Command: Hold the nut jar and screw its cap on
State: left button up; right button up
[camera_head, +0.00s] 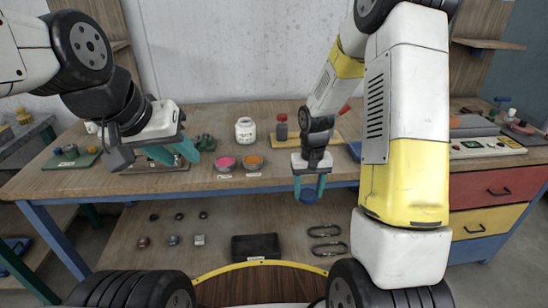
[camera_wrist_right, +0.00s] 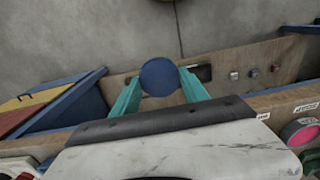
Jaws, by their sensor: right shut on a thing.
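The white jar (camera_head: 245,131) with a label stands upright near the back of the workbench, right of my left gripper. My left gripper (camera_head: 183,158) is above the left part of the bench, its teal fingers apart with nothing seen between them. My right gripper (camera_head: 310,190) points down at the bench's front edge, shut on a round blue cap (camera_head: 309,197). In the right wrist view the cap (camera_wrist_right: 160,77) shows as a flat disc between the two fingertips. It is apart from the jar.
A pink bowl (camera_head: 225,162) and an orange bowl (camera_head: 252,161) stand in front of the jar. A dark bottle with a red top (camera_head: 282,126) is on a yellow board to the right. The lower shelf (camera_head: 215,225) holds small parts and a black box.

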aim_at(245, 128)
jog(key=u, duration=0.3)
jog(key=l+u, duration=0.35)
jog(key=k+l+u, duration=0.2)
jog(key=l+u, duration=0.2)
jog(key=k+l, duration=0.1)
jog(key=l, duration=0.25)
jog(key=k+l, duration=0.1)
jog(key=l, duration=0.25)
jog(key=k+l+u, duration=0.1)
jog(key=l, duration=0.3)
jog(key=k+l, duration=0.15)
jog(key=l, duration=0.2)
